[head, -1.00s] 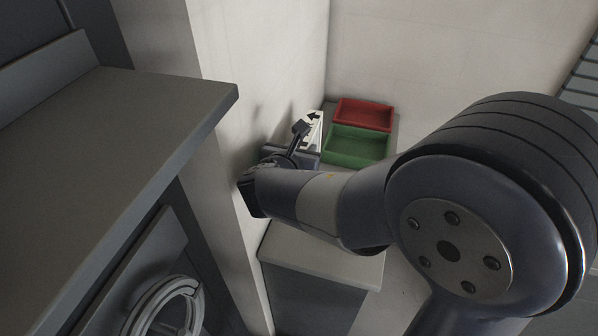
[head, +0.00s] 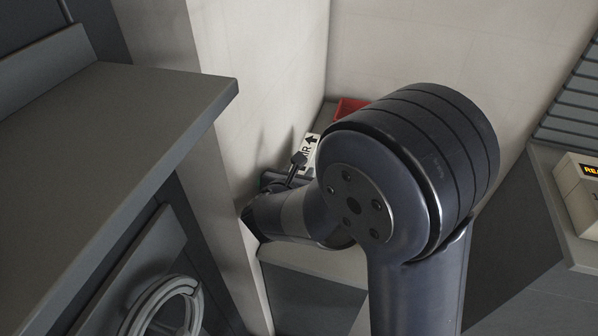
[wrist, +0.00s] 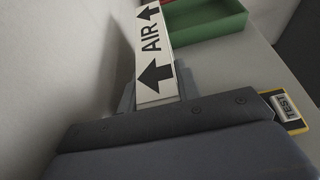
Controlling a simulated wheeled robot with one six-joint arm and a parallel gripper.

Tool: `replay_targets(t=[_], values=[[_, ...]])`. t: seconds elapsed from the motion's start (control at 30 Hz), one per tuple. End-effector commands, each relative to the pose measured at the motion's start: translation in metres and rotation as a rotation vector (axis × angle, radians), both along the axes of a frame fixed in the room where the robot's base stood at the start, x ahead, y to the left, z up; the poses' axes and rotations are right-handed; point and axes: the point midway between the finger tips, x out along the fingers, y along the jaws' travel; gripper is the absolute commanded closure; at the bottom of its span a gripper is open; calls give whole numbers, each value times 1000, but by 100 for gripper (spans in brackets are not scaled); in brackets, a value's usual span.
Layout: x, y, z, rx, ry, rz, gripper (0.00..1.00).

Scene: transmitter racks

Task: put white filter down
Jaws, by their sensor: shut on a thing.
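The white filter (wrist: 150,60) is a slim white block with black arrows and the word AIR on its side. My gripper (wrist: 155,98) is shut on its near end in the wrist view, and the filter points away from the gripper. In the head view the filter (head: 309,145) shows beside my arm, close to the pale wall. My gripper (head: 284,180) is partly hidden there by my arm. I cannot tell whether the filter touches the surface below.
A green bin (wrist: 222,27) stands beyond the filter on a grey counter (wrist: 238,70). A red bin (head: 347,106) is at the back. A yellow item marked TEST (wrist: 287,108) lies at right. A cabinet ledge (head: 120,130) is at left, a box with a display (head: 582,200) at right.

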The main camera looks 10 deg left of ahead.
Motion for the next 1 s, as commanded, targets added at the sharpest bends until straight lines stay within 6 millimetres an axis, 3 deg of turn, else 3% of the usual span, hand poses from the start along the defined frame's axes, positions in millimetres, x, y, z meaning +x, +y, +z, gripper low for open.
replay_targets(t=[0.03,0.07,0.3,0.67,1.0], values=[[0,0,-3,0,0,0,100],[0,0,-2,0,0,0,65],[0,0,-1,0,0,0,46],[0,0,4,0,0,0,46],[-61,13,28,2,-1,6,46]])
